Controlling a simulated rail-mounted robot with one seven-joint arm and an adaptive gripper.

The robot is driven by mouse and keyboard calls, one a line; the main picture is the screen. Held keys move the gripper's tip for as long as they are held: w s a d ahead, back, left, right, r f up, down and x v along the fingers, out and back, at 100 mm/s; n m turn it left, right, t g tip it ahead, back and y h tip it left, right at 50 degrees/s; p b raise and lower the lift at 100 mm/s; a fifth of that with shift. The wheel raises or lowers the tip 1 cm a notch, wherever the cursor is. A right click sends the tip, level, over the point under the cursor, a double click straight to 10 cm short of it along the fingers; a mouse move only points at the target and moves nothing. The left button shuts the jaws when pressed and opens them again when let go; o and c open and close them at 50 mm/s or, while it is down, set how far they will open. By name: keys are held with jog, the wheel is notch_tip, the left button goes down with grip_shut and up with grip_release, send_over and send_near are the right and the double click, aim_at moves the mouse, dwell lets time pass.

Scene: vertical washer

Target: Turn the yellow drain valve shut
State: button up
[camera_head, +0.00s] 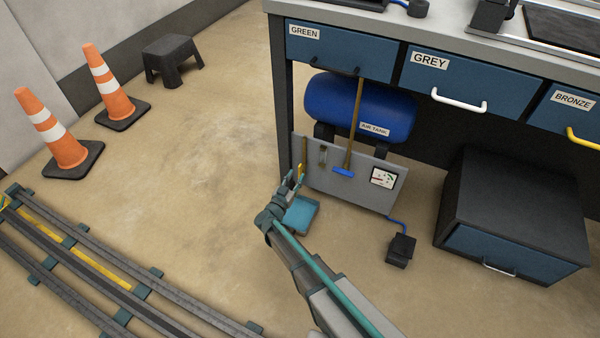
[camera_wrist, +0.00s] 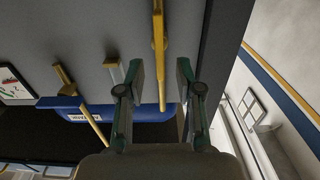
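The yellow drain valve (camera_wrist: 159,45) shows in the wrist view as a long yellow lever in front of the grey panel (camera_wrist: 200,25). In the head view a small yellow part of it (camera_head: 301,169) shows at the panel's left end. My gripper (camera_wrist: 160,78) is open, with one finger on each side of the lever in the wrist view. A gap shows on both sides, and I see no clear contact. In the head view my gripper (camera_head: 293,181) is at the left end of the panel, partly covering the valve.
The blue air tank (camera_head: 340,103) lies behind the panel, below the workbench drawers. A blue handle (camera_head: 344,173) and a gauge (camera_head: 383,178) are farther right on the panel. A teal tray (camera_head: 301,215) lies on the floor below. Open floor (camera_head: 190,150) is to the left.

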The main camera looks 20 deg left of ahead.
aim_at(299, 172)
jog(key=shift+w+d+b, duration=0.2)
jog(key=shift+w+b, duration=0.35)
jog(key=shift+w, duration=1.7)
grip_shut()
